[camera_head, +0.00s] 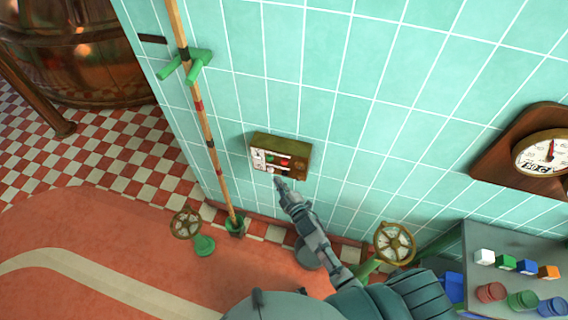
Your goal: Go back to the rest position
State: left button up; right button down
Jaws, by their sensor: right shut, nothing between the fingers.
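My right gripper (279,183) is at the end of my right arm, which reaches up from the bottom of the head view. It is shut and empty. Its tip is just below the lower left part of a brown control box (294,147) on the tiled wall. The box has a pale panel with green and red buttons. I cannot tell whether the tip touches the box. My left gripper is not in view.
A handwheel (185,223) and a pole (204,125) in green holders stand left of my arm. Another handwheel (394,243) stands close to its right. A grey table (480,243) bears coloured blocks. A gauge (541,152) hangs right. The red floor (120,250) is open.

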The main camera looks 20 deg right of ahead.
dwell(0.3)
jog(key=s+d+f+m+g+h+b, duration=0.15)
jog(key=s+f, duration=0.35)
jog(key=f, duration=0.5)
jog(key=s+d+f+m+g, duration=0.1)
jog(key=s+f+m+g, duration=0.15)
jog(key=s+f, duration=0.45)
jog(key=s+d+f+m+g+h+b, duration=0.1)
jog(key=s+f+g, duration=0.25)
jog(key=f, duration=0.85)
jog(key=s+d+f+m+g, duration=0.1)
jog(key=s+f+g, duration=0.1)
jog(key=s+f, duration=0.4)
jog(key=s+d+f+m+g+b, duration=0.1)
jog(key=s+f, duration=0.5)
jog(key=s, duration=1.1)
jog(key=s+d+f+m+g+h+b, duration=0.1)
jog(key=s+f+g, duration=0.4)
jog(key=s, duration=0.7)
jog(key=shift+d+f+m, duration=0.9)
jog(key=shift+d, duration=0.35)
jog(key=shift+s, duration=0.2)
